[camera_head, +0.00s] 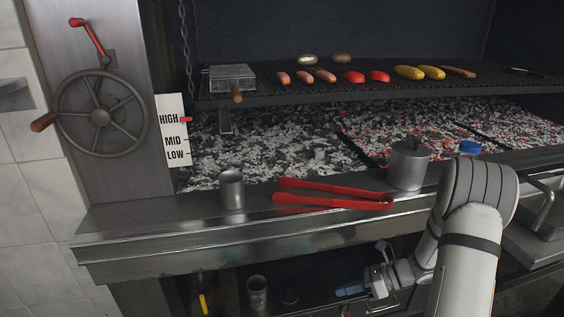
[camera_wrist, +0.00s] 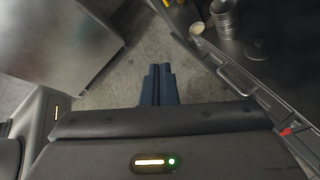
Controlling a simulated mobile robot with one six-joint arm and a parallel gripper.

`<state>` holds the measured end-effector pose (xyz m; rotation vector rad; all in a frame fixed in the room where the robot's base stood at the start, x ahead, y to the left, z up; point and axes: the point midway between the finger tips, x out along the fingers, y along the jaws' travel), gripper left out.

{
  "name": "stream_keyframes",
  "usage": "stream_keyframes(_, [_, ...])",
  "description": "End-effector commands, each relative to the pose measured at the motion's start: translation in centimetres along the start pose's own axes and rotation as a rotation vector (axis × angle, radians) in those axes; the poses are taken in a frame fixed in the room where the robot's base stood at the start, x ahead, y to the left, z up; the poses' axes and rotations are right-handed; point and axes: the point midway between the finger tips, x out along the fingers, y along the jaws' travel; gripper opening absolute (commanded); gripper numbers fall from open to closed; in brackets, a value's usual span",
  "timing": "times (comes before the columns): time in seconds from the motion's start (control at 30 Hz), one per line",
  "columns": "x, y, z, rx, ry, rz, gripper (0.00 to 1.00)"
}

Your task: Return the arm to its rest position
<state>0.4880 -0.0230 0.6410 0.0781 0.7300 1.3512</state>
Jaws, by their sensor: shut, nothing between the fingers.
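My arm shows at the lower right of the head view, bent down in front of the steel counter. My gripper (camera_head: 350,290) is low, below the counter's front edge and in front of the dark lower shelf. In the wrist view my gripper (camera_wrist: 157,72) points down over the grey floor, its two blue fingers together with nothing between them. It touches no object that I can see.
Red tongs (camera_head: 330,195), a steel cup (camera_head: 231,188) and a lidded pot (camera_head: 408,165) stand on the counter ledge (camera_head: 150,220). Sausages, tomatoes and corn lie on the grill rack (camera_head: 260,82) above the coals. Below, a can (camera_head: 257,292) stands on the lower shelf. Bare floor (camera_wrist: 180,25) lies under my gripper.

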Motion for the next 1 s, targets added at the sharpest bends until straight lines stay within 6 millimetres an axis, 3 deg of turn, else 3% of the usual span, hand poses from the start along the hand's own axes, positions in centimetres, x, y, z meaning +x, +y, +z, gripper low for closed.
stream_keyframes(0.03, [-0.9, 2.4, 2.7, -0.093, 0.062, 0.011, 0.00])
stream_keyframes(0.1, [-1.5, 5.1, 4.8, -0.224, 0.147, 0.031, 0.00])
stream_keyframes(0.4, [-4.9, 15.9, 11.8, -0.793, 0.502, 0.138, 0.00])
stream_keyframes(0.8, [-11.1, 28.1, 18.3, -1.542, 0.971, 0.334, 0.00])
stream_keyframes(1.0, [-14.0, 32.2, 20.5, -1.840, 1.180, 0.436, 0.00])
